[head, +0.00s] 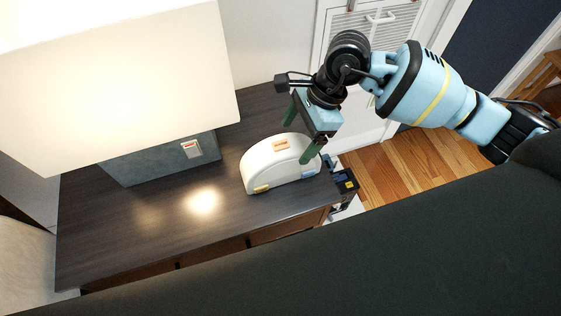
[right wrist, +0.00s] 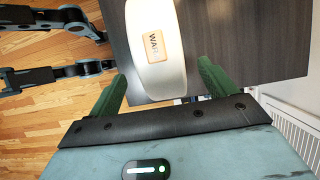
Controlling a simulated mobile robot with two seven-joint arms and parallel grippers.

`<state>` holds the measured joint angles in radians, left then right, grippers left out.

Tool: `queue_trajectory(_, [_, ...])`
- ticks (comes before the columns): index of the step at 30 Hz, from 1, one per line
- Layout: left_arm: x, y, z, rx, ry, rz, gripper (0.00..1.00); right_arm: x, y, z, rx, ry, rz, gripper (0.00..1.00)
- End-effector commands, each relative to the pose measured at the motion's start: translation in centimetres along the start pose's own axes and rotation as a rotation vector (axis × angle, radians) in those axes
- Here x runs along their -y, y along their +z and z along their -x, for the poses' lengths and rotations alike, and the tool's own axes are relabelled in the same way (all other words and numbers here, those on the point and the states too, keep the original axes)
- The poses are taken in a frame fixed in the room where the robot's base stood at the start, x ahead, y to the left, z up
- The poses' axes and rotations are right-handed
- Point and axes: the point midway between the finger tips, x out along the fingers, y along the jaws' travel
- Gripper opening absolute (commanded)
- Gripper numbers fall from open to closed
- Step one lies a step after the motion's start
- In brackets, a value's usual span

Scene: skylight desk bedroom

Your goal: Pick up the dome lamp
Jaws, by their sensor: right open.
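The dome lamp (head: 280,165) is a white half-round body standing on the dark desk near its right end, with a small orange label on top and coloured patches low on its side. My right gripper (head: 296,142) is above the lamp's far right side, pointing down, with green fingers apart. In the right wrist view the lamp (right wrist: 158,72) lies between and ahead of the two open fingers, its label facing the camera. I cannot tell whether either finger touches it. My left gripper is not seen.
The dark wooden desk (head: 150,225) has bare room left and in front of the dome lamp. A large lamp with a white shade (head: 120,80) and grey base (head: 160,160) stands on the left. Wooden floor (head: 385,170) lies beyond the desk's right edge.

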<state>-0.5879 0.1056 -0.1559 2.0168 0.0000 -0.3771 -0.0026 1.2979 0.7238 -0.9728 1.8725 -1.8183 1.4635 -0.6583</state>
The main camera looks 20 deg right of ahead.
Motion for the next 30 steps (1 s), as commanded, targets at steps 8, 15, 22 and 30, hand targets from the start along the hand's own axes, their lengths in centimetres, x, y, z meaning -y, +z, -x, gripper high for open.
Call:
queue_trajectory(8, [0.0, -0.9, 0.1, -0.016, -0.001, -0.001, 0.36, 0.0, 0.1, -1.9, 0.001, 0.003, 0.000, 0.84])
queue_trajectory(15, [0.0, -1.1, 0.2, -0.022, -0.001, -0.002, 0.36, 0.0, 0.0, -5.0, 0.001, 0.002, -0.001, 0.84])
queue_trajectory(22, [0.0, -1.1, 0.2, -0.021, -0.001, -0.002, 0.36, 0.1, 0.0, -5.2, 0.001, 0.000, 0.000, 0.84])
queue_trajectory(30, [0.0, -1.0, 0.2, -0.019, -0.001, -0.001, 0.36, 0.1, 0.0, -5.2, 0.001, 0.000, 0.000, 0.50])
